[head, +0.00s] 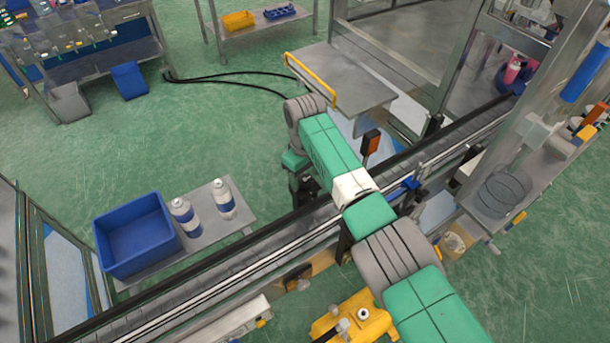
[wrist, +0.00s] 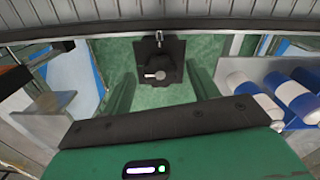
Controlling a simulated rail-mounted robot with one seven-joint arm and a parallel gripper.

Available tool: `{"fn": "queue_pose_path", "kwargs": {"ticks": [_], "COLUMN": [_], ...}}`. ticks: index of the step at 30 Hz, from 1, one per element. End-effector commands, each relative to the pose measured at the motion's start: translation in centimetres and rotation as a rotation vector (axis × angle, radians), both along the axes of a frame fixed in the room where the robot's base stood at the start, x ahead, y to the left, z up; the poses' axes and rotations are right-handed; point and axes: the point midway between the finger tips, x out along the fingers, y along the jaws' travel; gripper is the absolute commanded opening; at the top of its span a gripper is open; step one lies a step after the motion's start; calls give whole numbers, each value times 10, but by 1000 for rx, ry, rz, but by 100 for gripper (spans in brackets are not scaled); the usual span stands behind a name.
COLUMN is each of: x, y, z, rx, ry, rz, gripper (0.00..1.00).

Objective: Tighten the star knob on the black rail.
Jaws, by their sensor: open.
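The bracket is attached at the black rail (wrist: 240,23), which crosses the top of that view. My gripper (wrist: 161,78) is open, with one green finger on each side of the knob and a visible gap on both sides. I cannot tell how far the fingertips are from the knob in depth. In the head view the black rail (head: 270,230) runs diagonally, and my arm hides the knob.
White-and-blue bottles (head: 187,217) and a blue bin (head: 133,238) stand on a side shelf, left of my arm. A grey table with a yellow handle (head: 308,78) stands beyond it. An orange-and-black device (head: 370,143) is close to my arm. The green floor at left is mostly clear.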

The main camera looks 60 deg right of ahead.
Motion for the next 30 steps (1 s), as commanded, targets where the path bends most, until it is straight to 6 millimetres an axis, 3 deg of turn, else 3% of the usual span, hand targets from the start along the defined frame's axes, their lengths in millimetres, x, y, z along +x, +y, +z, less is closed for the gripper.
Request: {"fn": "queue_pose_path", "kwargs": {"ticks": [8, 15, 23, 30], "x": [0, 0, 1, 1], "y": [0, 0, 0, 1], "z": [-2, -2, -1, 0], "rx": [0, 0, 0, 1], "ry": [-1, -1, -2, -2], "rz": [0, 0, -27, -161], "gripper": [59, 15, 15, 15]}}
